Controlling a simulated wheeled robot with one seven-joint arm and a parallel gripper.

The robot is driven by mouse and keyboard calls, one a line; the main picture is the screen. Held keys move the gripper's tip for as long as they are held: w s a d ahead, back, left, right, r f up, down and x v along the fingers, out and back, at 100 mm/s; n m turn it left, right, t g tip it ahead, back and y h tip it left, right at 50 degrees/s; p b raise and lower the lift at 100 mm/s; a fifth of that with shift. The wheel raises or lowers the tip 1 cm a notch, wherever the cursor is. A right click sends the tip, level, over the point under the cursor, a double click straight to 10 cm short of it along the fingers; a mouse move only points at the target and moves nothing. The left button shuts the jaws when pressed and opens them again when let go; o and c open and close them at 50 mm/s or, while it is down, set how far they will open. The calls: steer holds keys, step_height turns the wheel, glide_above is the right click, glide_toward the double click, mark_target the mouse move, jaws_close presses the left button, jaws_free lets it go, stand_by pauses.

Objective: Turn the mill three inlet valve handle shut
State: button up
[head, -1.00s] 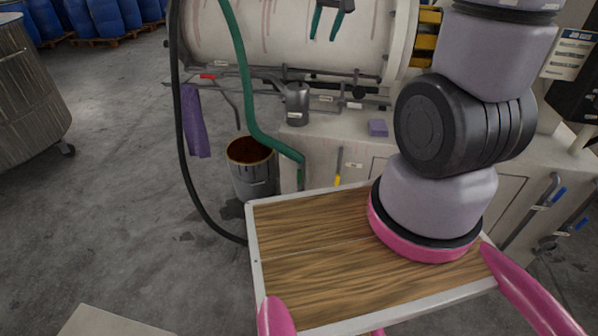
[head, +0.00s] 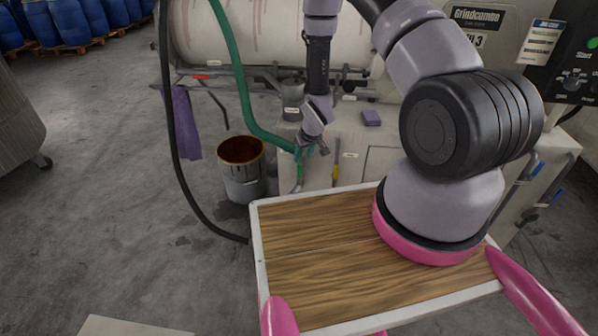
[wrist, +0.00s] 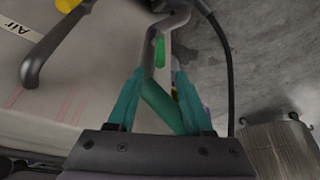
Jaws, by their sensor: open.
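My gripper (head: 312,152) is open, with its teal fingers pointing down beside the lower end of the green hose, in front of the mill's base. In the wrist view my gripper (wrist: 161,78) has a grey lever with a green grip (wrist: 160,50) just beyond and between its fingertips; contact cannot be told. This green-gripped handle (head: 299,172) hangs low on the base in the head view, partly behind the gripper. A yellow-gripped handle (head: 336,173) hangs to its right. No readable label shows which handle is mill three's inlet.
The green hose (head: 243,85) runs down close to my gripper and crosses between its fingers in the wrist view. A rusty-rimmed bucket (head: 243,180) stands to the left. A purple rag (head: 183,125) and red-gripped handle (head: 200,77) are farther left. Blue-gripped handles (head: 533,160) are at right.

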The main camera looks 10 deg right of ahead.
mark_target(300, 171)
steer(key=x, duration=1.1)
steer(key=shift+c, duration=0.3)
jaws_close()
stand_by(0.9)
